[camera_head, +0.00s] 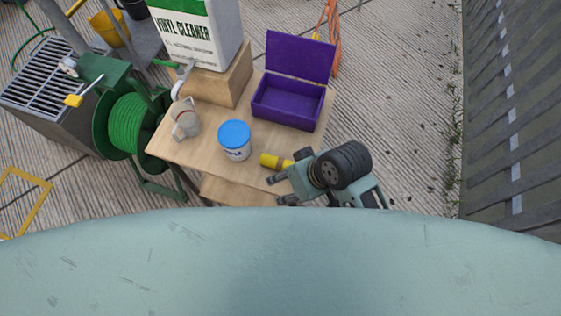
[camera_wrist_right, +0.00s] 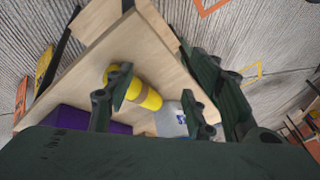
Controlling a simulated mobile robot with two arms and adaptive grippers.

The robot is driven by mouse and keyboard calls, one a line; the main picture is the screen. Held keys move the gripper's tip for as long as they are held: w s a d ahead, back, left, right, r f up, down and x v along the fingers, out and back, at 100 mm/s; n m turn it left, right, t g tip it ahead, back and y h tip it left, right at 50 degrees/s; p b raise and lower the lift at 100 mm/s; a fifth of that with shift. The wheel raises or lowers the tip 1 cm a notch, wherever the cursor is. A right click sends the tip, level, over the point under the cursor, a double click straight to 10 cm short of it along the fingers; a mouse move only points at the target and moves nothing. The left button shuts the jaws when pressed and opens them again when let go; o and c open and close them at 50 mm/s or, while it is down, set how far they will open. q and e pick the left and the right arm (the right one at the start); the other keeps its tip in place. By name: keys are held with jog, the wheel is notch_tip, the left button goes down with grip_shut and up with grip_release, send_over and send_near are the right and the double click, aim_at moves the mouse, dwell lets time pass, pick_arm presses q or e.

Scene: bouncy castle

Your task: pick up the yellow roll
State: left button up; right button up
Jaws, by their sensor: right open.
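The yellow roll (camera_head: 269,160) lies on its side near the edge of the wooden table (camera_head: 202,152), with a darker band around it. My right gripper (camera_head: 277,191) is open, just in front of the roll and apart from it in the head view. In the right wrist view the roll (camera_wrist_right: 152,99) shows beyond the open fingers (camera_wrist_right: 157,105), partly hidden behind the left finger. Nothing is between the fingertips that I can see as held. My left gripper does not show.
A blue-lidded tub (camera_head: 234,141) stands left of the roll, with a pale mug (camera_head: 186,119) farther left. An open purple box (camera_head: 288,102) is behind it. A vinyl cleaner container (camera_head: 200,35) stands on a wooden block (camera_head: 222,84). A green hose reel (camera_head: 126,124) is left of the table.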

jog(key=w+a+r+n+g, duration=0.1)
jog(key=a+n, duration=0.2)
jog(key=a, duration=0.3)
jog(key=a+r+n+g, duration=0.2)
jog(key=a+n, duration=0.1)
jog(key=a, duration=0.3)
jog(key=n+h, duration=0.3)
jog(key=h, duration=0.4)
send_over(279, 160)
jog(key=a, duration=0.2)
jog(key=shift+w+a+r, duration=0.15)
jog(key=shift+w+r, duration=0.15)
jog(key=shift+w, duration=0.15)
jog(key=shift+w+d, duration=0.15)
jog(key=shift+d, duration=0.15)
jog(key=x, duration=0.2)
jog(key=p+x, duration=0.1)
jog(key=x, duration=0.4)
jog(key=shift+s+d+f+p, duration=0.1)
jog(key=shift+s+f+p, duration=0.2)
jog(key=shift+s, duration=0.1)
jog(key=shift+c, duration=0.5)
jog(key=shift+r, duration=0.1)
jog(key=c, duration=1.2)
